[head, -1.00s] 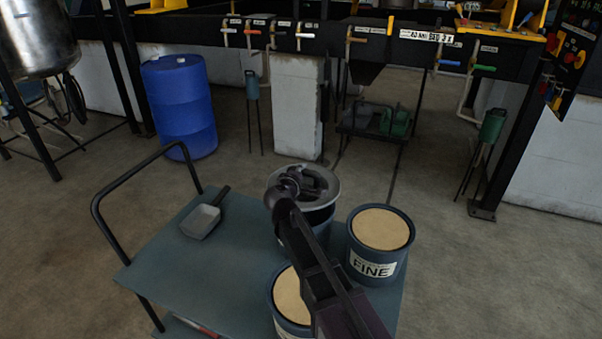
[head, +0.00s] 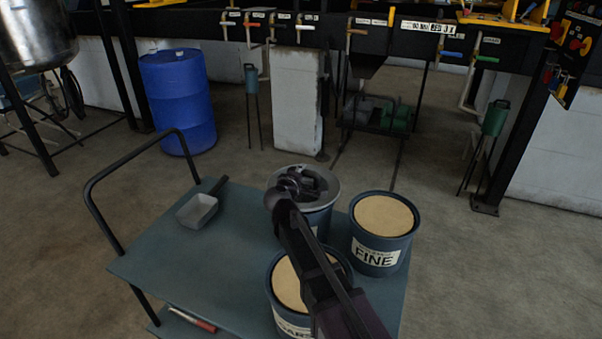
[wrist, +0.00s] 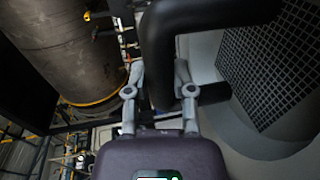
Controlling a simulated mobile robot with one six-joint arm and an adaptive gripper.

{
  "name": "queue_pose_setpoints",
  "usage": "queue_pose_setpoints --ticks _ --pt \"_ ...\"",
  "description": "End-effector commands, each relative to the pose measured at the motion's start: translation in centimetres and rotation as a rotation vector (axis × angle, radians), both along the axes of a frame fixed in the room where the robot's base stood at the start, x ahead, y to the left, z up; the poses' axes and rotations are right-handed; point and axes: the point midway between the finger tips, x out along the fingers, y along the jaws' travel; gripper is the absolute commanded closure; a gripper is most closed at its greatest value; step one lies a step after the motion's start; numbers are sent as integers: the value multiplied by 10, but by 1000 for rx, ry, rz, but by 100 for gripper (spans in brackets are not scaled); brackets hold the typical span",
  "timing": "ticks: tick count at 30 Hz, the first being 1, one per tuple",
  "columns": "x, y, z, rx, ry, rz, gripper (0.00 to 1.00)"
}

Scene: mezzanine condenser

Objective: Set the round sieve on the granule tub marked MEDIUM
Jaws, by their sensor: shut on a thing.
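The round sieve (head: 332,197), with a grey rim, is at the mouth of the back tub (head: 318,222). It looks level there; whether it touches all round cannot be told. That tub's label is mostly hidden behind my arm. My gripper (head: 292,184) is over the sieve. In the wrist view my gripper (wrist: 160,78) is shut on the sieve's thick black handle (wrist: 205,18). The sieve's square mesh (wrist: 268,62) and pale inner wall show to the right of it.
The FINE tub (head: 384,215) stands close on the right; another tub (head: 286,285), its label partly reading "OARS", stands in front, partly behind my arm. A scoop (head: 197,210) lies on the cart top (head: 190,265), which is clear at left. The cart's handle (head: 90,195) rises at left.

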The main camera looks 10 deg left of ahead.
Motion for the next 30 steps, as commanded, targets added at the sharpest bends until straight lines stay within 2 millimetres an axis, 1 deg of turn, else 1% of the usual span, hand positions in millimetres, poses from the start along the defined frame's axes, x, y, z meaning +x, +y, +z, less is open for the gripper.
queue_pose_setpoints --ticks 1,4,21,30 --pt "0 0 -5 -1 -1 0 100" --pt "0 0 -7 -1 -1 0 100" --pt "0 0 -9 -1 -1 0 100" --pt "0 0 -13 -1 -1 0 100"
